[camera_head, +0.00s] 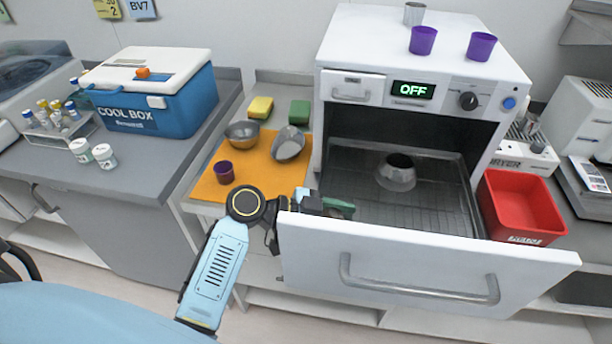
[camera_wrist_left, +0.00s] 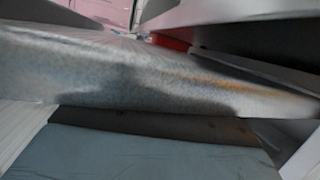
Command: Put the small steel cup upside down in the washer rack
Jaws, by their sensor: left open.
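A small steel cup (camera_head: 414,14) stands on top of the white washer, at its back edge. A steel, cone-shaped vessel (camera_head: 396,175) with a dark round opening on top sits in the rack. My left gripper (camera_head: 338,208) is at the left end of the door, by the rack's front left corner. It is open, partly hidden by the door and my wrist, and apart from the cup. In the left wrist view a blurred grey metallic surface (camera_wrist_left: 130,75) fills the middle.
Two purple cups (camera_head: 423,41) stand on the washer top. An orange mat (camera_head: 262,183) left of the washer holds two steel bowls (camera_head: 242,134) and a purple cup (camera_head: 224,172). A red bin (camera_head: 520,205) stands right of the rack. The rack's right side is clear.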

